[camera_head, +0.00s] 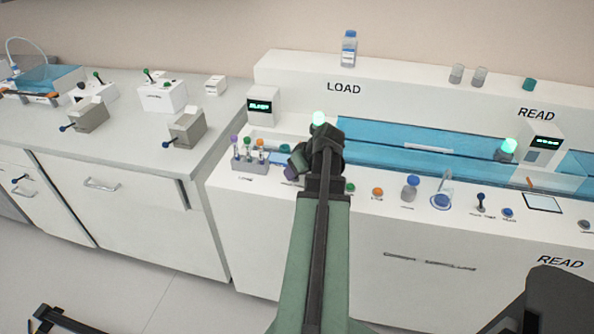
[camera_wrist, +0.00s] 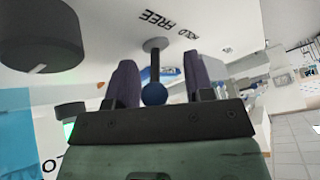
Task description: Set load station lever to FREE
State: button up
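The load station lever (camera_wrist: 156,68) shows in the wrist view as a dark stem with a blue ball knob (camera_wrist: 153,94), rising from a round grey base. Beside its base the panel reads FREE, with a second, partly readable word next to it. My gripper (camera_wrist: 160,84) is open, its two purple-grey fingers on either side of the lever with gaps to both. In the head view my gripper (camera_head: 294,165) is low over the LOAD end of the bench. My arm and gripper hide the lever there.
A tube rack (camera_head: 249,166) stands just left of my gripper. A green button (camera_head: 350,188), an orange button (camera_head: 377,192) and a blue-capped bottle (camera_head: 411,187) are to the right. A dark round knob (camera_wrist: 40,38) is close by in the wrist view. A blue track (camera_head: 430,165) runs behind.

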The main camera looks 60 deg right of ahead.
jog(key=shift+r, duration=0.1)
jog(key=p+v, duration=0.9)
jog(key=v, duration=0.1)
jog(key=shift+s+r, duration=0.2)
jog(key=shift+s, duration=0.1)
